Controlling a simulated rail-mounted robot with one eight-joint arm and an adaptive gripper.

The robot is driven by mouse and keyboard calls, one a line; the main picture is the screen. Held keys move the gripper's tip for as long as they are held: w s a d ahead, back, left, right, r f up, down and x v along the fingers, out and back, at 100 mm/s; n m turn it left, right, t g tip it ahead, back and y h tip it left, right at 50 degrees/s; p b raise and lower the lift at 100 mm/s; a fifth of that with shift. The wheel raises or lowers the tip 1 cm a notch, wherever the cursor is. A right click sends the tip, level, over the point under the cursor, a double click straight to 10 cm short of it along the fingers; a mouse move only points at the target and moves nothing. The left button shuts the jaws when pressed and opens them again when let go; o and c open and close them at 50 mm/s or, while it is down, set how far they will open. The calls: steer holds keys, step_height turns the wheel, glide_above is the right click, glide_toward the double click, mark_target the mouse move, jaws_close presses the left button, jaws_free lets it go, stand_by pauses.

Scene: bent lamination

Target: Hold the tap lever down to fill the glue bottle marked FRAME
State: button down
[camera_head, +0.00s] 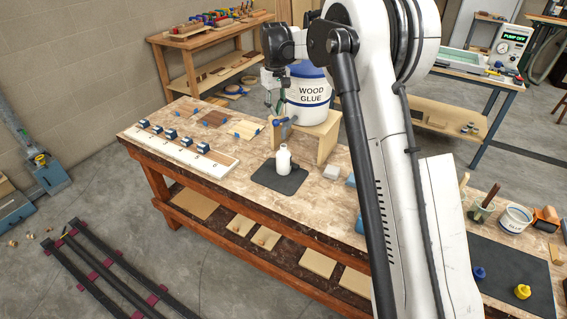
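A white glue bottle (283,159) stands upright on a dark mat (266,180) on the workbench. Its top looks open, and no FRAME marking is readable at this size. Behind and above it, a white bucket labelled WOOD GLUE (311,97) sits on a wooden stand (327,146). A small tap with a blue lever (281,121) shows at the bucket's lower left, above the bottle. My gripper (275,106) points down in front of the bucket's left side, close above the tap lever. Whether it touches the lever, and its finger opening, cannot be made out.
My white arm hides the bench right of the stand. At the right are a glue tub (515,218) and blue (480,273) and yellow (522,291) caps on a dark mat. A pump box reads PUMP OFF (511,45).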

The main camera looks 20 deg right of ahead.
mark_target(276, 121)
steer(key=shift+f+b, duration=1.4)
steer(key=shift+f, duration=0.9)
stand_by(4.2)
step_height(276, 121, up, 8)
steer(key=p, duration=0.3)
stand_by(0.3)
